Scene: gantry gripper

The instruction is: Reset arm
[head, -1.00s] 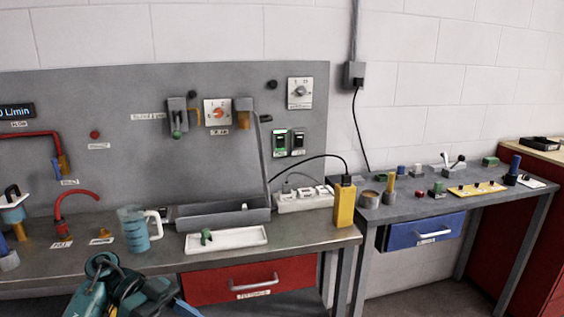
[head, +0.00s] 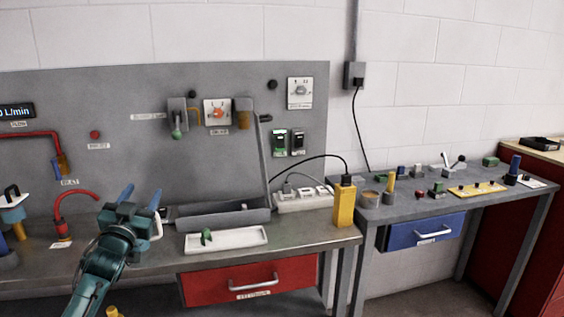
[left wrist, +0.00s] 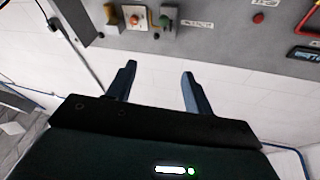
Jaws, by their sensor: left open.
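My left arm comes in from the lower left in the head view. Its gripper (head: 141,197) is raised over the front of the grey workbench (head: 296,229), with its two blue fingers pointing up and apart. In the left wrist view the gripper (left wrist: 157,83) is open, with nothing between its fingers. The grey back panel (left wrist: 213,35) shows beyond the fingertips there. The arm hides most of the clear jug in the head view. My right gripper is in neither view.
A white tray (head: 226,240) with a green piece stands right of my left gripper, before a grey trough (head: 222,216). A red hose (head: 62,206) rises to its left. A yellow box (head: 344,204) stands at the bench's right end. A second table (head: 420,207) holds several small parts.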

